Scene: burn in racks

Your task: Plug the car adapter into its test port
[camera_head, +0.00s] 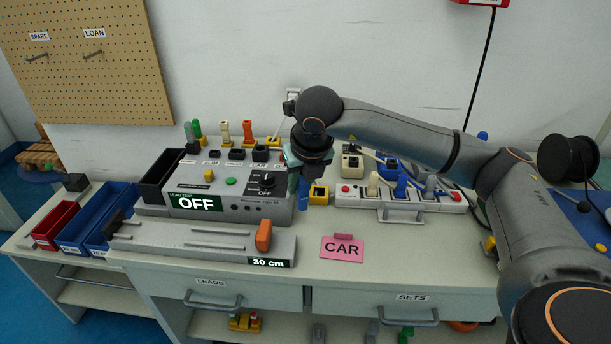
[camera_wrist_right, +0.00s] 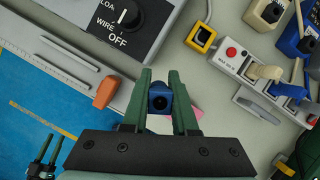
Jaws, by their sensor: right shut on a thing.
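My right gripper (camera_head: 303,178) is over the bench, at the right end of the grey tester (camera_head: 215,205). In the right wrist view its green fingers (camera_wrist_right: 164,100) are shut on a blue cylindrical plug (camera_wrist_right: 158,98), which I take for the car adapter. Its blue body (camera_head: 303,196) hangs below the fingers in the head view. A black socket (camera_head: 260,154) stands at the tester's back right, by a small label that seems to read CAR. The held plug is apart from it. My left gripper (camera_wrist_right: 48,150) shows small in the right wrist view, empty, with its fingers apart.
A yellow-and-black block (camera_head: 319,194) stands just right of the held plug. A white socket strip (camera_head: 400,197) with several plugs is farther right. A pink CAR card (camera_head: 342,248) and a grey ruler unit with an orange slider (camera_head: 263,236) lie in front.

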